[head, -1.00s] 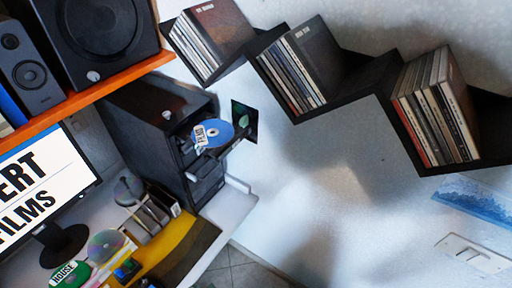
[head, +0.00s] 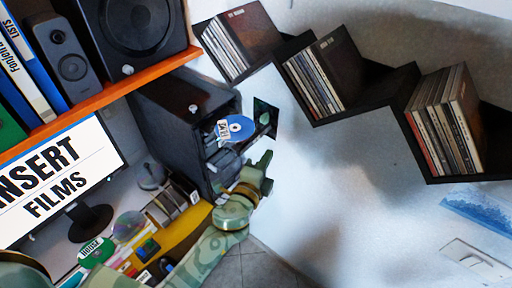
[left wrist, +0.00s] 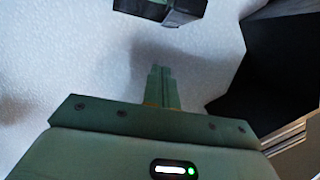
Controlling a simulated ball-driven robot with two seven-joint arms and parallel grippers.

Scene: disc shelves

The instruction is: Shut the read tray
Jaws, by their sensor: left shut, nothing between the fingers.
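The read tray sticks out of the black computer tower (head: 180,110) in the head view. A blue disc (head: 240,125) lies on it, and a small white label (head: 222,131) with lettering is at its left. My left gripper (head: 267,160) is just below and right of the disc, apart from it as far as I can see. In the left wrist view my gripper's fingers (left wrist: 161,75) are shut together with nothing between them. A dark box-like piece (left wrist: 165,10) is cut off at the top there; I cannot tell what it is. My right gripper is out of view.
Zigzag black shelves (head: 385,95) with several disc cases hang on the wall at right. An orange shelf (head: 110,95) with speakers is above the monitor (head: 60,175). A yellow tray (head: 190,228) and discs lie on the desk.

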